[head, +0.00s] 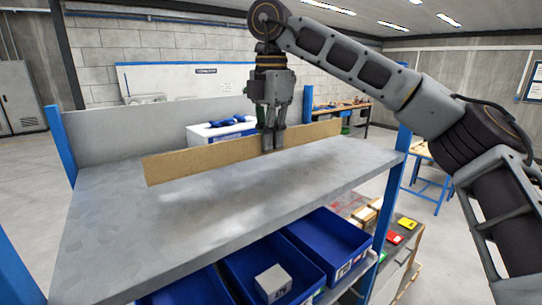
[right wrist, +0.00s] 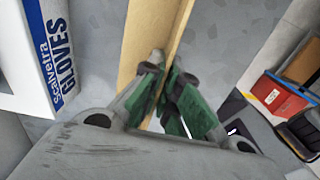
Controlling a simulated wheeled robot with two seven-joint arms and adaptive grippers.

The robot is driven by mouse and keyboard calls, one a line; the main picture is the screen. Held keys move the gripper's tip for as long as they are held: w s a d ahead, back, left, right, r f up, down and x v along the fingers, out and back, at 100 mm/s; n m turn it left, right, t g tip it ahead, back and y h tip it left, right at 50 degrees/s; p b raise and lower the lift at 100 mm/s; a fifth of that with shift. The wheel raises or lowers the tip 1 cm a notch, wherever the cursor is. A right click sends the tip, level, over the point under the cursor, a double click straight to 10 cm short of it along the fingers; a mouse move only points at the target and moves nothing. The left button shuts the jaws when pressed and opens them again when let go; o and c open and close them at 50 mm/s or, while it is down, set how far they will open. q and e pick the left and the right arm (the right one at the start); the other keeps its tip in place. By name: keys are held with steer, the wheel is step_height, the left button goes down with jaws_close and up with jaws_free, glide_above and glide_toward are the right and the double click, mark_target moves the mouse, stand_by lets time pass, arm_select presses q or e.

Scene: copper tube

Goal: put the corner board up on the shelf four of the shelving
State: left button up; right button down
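The corner board (head: 205,158) is a long tan strip, standing on edge across the top grey shelf (head: 130,230) of the shelving in the head view. I cannot tell whether its lower edge touches the shelf. My right gripper (head: 270,142) comes down from above and is shut on the corner board right of its middle. In the right wrist view, the green-padded fingers of my right gripper (right wrist: 170,95) sit on either side of the corner board (right wrist: 150,30). The fingers hide part of the board. My left gripper is not in view.
Blue uprights (head: 62,145) stand at the shelving's corners, with a grey back panel (head: 130,128) at the rear left. Blue bins (head: 330,240) fill the level below; one holds a small box (head: 272,283). A white and blue gloves box (right wrist: 45,50) shows in the right wrist view.

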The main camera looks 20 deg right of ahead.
mark_target(271, 152)
steer(key=shift+f, duration=0.1)
steer(key=shift+f, duration=1.95)
steer(key=shift+f, duration=0.15)
steer(key=c, duration=1.6)
jaws_free()
steer(key=shift+c, duration=0.2)
step_height(271, 152, up, 12)
steer(key=shift+s, duration=0.15)
